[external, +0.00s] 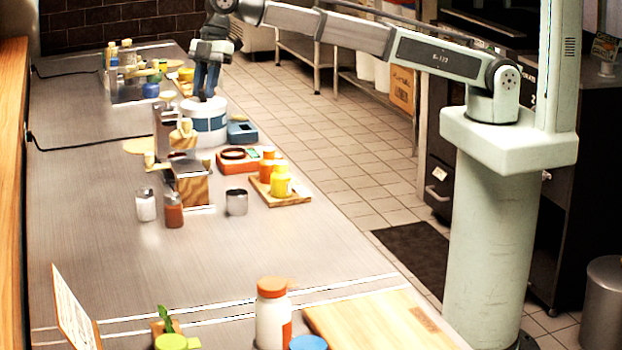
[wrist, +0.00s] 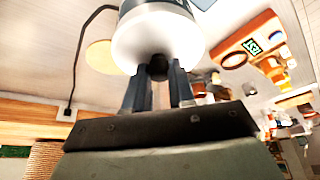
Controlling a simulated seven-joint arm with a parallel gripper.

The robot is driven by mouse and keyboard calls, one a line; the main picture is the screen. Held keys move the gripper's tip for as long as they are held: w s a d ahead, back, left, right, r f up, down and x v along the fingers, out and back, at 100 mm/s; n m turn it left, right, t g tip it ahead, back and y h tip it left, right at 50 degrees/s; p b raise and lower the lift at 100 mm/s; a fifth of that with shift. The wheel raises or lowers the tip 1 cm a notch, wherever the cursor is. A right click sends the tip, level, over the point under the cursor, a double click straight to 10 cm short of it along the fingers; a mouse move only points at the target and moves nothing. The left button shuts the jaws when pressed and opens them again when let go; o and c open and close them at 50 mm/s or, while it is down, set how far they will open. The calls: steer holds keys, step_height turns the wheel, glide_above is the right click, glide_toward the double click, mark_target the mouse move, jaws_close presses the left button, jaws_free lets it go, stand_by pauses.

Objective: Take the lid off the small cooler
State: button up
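The small cooler (external: 206,123) is a round white tub with a blue band, standing upright on the steel counter beyond the middle. Its white lid (external: 199,104) sits on top. In the wrist view the pale round lid (wrist: 180,40) fills the top middle, with a dark knob (wrist: 158,67) at its centre. My gripper (external: 206,97) points down over the lid from above. In the wrist view my fingertips (wrist: 159,72) are on both sides of the knob, very close to it. I cannot tell whether they press on it.
A small blue box (external: 242,132) stands right of the cooler. A metal dispenser (external: 166,128) stands close on its left. An orange-red tray (external: 237,160) and a wooden board with yellow and orange jars (external: 281,185) are nearer. The near-middle counter (external: 130,260) is clear.

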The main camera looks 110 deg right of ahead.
jaws_close()
